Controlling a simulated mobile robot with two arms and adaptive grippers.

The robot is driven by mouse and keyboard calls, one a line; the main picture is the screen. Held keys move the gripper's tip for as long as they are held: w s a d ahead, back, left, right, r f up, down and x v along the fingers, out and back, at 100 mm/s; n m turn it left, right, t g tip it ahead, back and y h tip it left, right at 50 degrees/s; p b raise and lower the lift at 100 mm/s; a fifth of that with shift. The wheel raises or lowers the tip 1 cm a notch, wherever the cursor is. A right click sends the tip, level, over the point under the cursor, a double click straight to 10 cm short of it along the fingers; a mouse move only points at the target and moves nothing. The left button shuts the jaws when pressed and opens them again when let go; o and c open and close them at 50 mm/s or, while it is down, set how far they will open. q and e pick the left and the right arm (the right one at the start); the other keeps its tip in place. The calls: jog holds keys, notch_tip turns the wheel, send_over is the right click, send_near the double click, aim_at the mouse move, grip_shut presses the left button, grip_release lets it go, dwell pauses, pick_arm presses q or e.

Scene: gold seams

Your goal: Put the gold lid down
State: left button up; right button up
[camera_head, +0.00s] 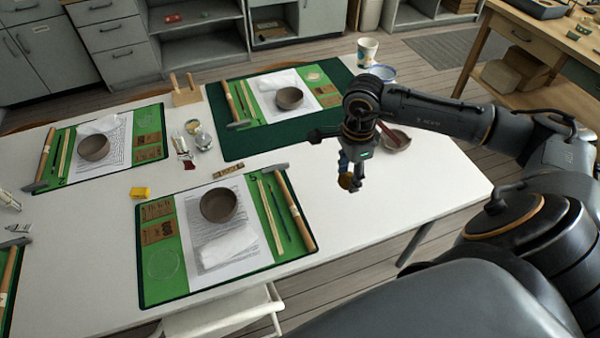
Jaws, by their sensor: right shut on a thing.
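My right gripper (350,176) reaches in from the right and points down over the white table, right of the front green mat. It is shut on a small gold lid (345,181), which hangs at the fingertips. The lid appears to be above the bare tabletop (350,212), though the exact gap is hard to tell. The fingers hide part of the lid. My left gripper is not in view.
Green mats with brown bowls (218,205) and tools lie on the table. A bowl (396,140) sits behind my gripper. The table's front right is clear.

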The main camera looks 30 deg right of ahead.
jog(key=shift+w+f, duration=0.2)
jog(key=shift+w, duration=0.15)
jog(key=w+a+f+b, duration=0.2)
jog(key=w+a+f, duration=0.15)
jog(key=w, duration=0.35)
jog(key=b, duration=0.4)
send_over(300, 188)
jog(key=f, duration=0.5)
jog(key=shift+s+d+f, duration=0.1)
jog(key=shift+s+d, duration=0.05)
jog(key=shift+s, duration=0.15)
jog(key=f+b, duration=0.3)
jog(key=f, duration=0.1)
jog(key=shift+w+a, duration=0.25)
jog(key=shift+w, duration=0.1)
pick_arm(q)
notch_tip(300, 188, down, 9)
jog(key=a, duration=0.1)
pick_arm(e)
jog(key=shift+d, duration=0.1)
jog(key=shift+f, duration=0.15)
jog(key=o, duration=0.8)
jog(key=shift+c, duration=0.2)
